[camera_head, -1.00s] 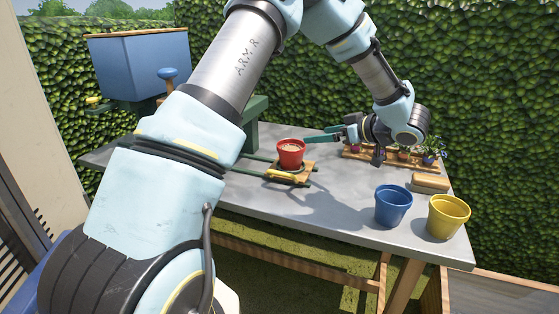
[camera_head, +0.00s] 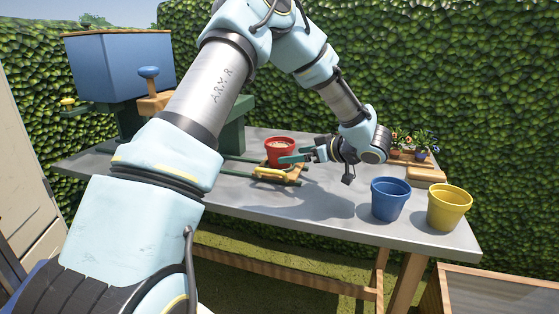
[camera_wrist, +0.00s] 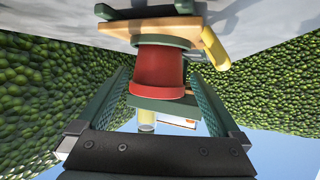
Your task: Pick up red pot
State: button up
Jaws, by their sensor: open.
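The red pot (camera_head: 270,151) stands upright on a small wooden stand with green rails (camera_head: 290,177) on the grey table. In the wrist view, which looks upside down, the red pot (camera_wrist: 157,68) lies between the two spread fingers (camera_wrist: 158,84). Gaps show on both sides of the pot. The gripper is open and holds nothing.
A blue pot (camera_head: 390,201) and a yellow pot (camera_head: 447,210) stand at the table's right front. A wooden tray of flowers (camera_head: 410,156) is behind my gripper. A blue box-shaped machine (camera_head: 118,68) rises at the left. The table front (camera_head: 310,215) is clear.

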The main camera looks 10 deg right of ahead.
aim_at(280, 156)
jog(key=p+x, duration=0.1)
jog(key=x, duration=0.4)
jog(key=shift+w+a, duration=0.2)
jog(key=shift+w, duration=0.15)
jog(key=shift+w+a+f, duration=0.25)
jog(key=shift+w+a, duration=0.05)
jog(key=shift+w, duration=0.15)
jog(key=shift+c, duration=0.2)
